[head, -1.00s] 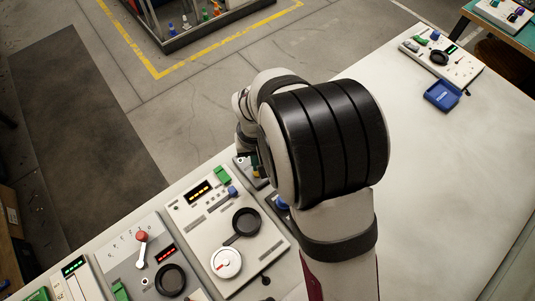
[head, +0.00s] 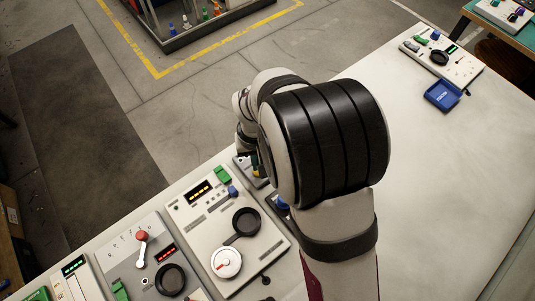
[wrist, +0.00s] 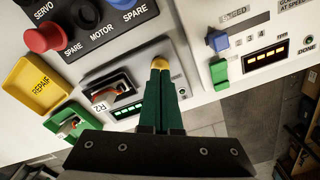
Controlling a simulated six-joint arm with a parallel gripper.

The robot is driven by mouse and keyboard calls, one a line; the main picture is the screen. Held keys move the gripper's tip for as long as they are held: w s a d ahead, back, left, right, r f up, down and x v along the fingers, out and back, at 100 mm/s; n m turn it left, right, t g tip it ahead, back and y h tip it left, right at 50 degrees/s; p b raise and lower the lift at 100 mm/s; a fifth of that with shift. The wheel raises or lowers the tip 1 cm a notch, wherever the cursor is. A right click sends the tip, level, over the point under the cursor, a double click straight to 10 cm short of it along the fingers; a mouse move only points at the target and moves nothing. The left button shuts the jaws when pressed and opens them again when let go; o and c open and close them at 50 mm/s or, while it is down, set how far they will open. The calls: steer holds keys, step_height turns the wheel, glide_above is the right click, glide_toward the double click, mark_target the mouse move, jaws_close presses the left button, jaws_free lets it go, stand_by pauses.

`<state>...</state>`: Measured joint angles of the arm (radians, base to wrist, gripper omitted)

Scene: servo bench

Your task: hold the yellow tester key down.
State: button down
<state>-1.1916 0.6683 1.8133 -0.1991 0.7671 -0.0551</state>
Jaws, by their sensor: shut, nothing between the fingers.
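In the wrist view the yellow tester key (wrist: 160,61) shows as a small rounded yellow piece right at the tips of my gripper (wrist: 160,70). My gripper's two green fingers are shut together with nothing between them. The fingertips overlap the key's near side and seem to meet it; how far down the key is cannot be told. The grey tester (wrist: 99,74) around it has a lit green bar display (wrist: 130,110) and a socket holding a part marked R2 (wrist: 104,95). In the head view my arm hides most of the tester and the key.
At right is a white panel with a blue lever (wrist: 218,41). The right bench top (head: 440,170) is mostly clear.

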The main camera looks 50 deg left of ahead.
steer(key=shift+f, duration=1.05)
stand_by(0.4)
stand_by(2.6)
steer(key=shift+r, duration=3.5)
